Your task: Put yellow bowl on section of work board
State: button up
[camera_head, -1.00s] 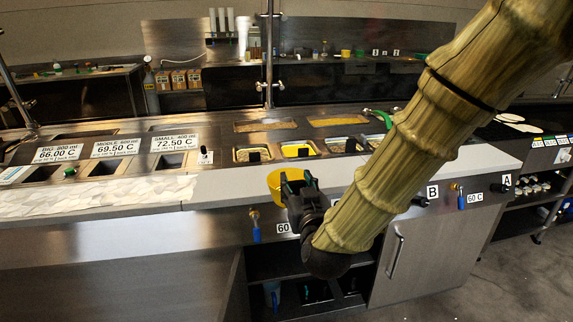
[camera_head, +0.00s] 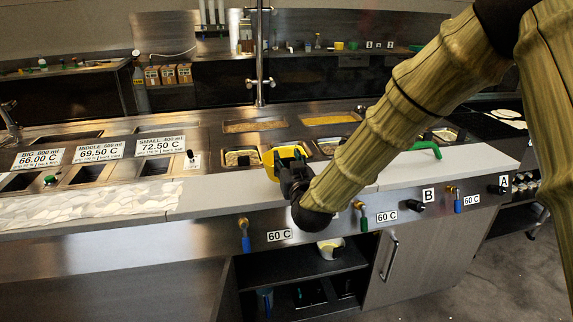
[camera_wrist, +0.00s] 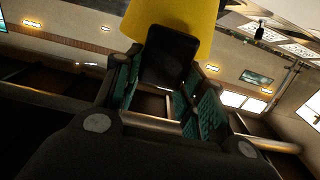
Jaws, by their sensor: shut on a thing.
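The yellow bowl (camera_head: 287,152) is in my gripper (camera_head: 289,168), raised over the far edge of the pale work board (camera_head: 232,191) in the head view. In the wrist view the bowl (camera_wrist: 172,22) fills the top middle, beyond the fingers of my gripper (camera_wrist: 168,88). My gripper is shut on the bowl's near side. The bowl's underside and the exact grip contact are hidden. I cannot tell the gap between bowl and board.
Inset food trays (camera_head: 242,158) lie behind the board. A green-handled tool (camera_head: 427,149) lies at the right. A patterned pale strip (camera_head: 85,204) covers the left front. A pale container (camera_head: 330,248) stands on the shelf below. The board left of my gripper looks clear.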

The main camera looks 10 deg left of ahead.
jog(key=shift+d+x, duration=0.15)
jog(key=shift+x, duration=0.8)
jog(key=shift+d+x, duration=0.15)
jog(key=shift+x, duration=0.85)
jog(key=shift+w+f+p, duration=0.35)
jog(key=shift+f+p, duration=0.3)
jog(key=shift+f, duration=1.3)
jog(key=shift+f, duration=0.15)
jog(key=o, duration=1.2)
